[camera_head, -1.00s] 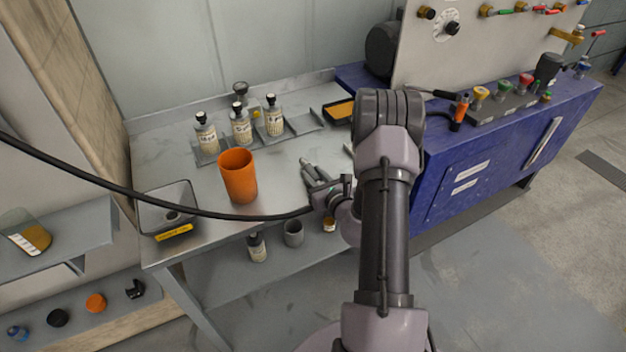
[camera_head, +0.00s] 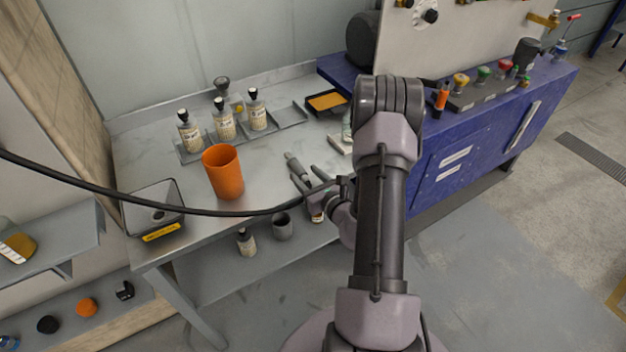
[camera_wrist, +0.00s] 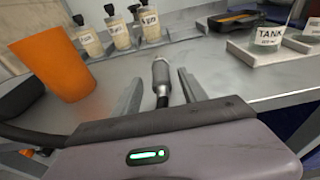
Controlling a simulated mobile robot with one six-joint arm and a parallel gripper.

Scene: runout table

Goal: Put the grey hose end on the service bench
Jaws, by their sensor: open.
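The grey hose end (camera_head: 297,165) is a metallic cylinder over the steel bench (camera_head: 262,163); it appears to lie on the top near the front edge. In the wrist view, the hose end (camera_wrist: 161,76) sits between the spread fingers, with gaps on both sides. My gripper (camera_head: 310,178) is open, low over the bench. The black hose (camera_head: 95,190) comes in from the left, sags past the bench front and runs to my gripper. In the wrist view, a short black piece behind the hose end passes out of sight under my gripper.
An orange cup (camera_head: 223,174) stands left of my gripper. Several labelled bottles stand in a rack (camera_head: 190,153) behind. A grey box (camera_head: 153,212) sits at the front left corner. A labelled TANK container (camera_wrist: 268,45) is at the right. A blue cabinet (camera_head: 470,145) adjoins the bench.

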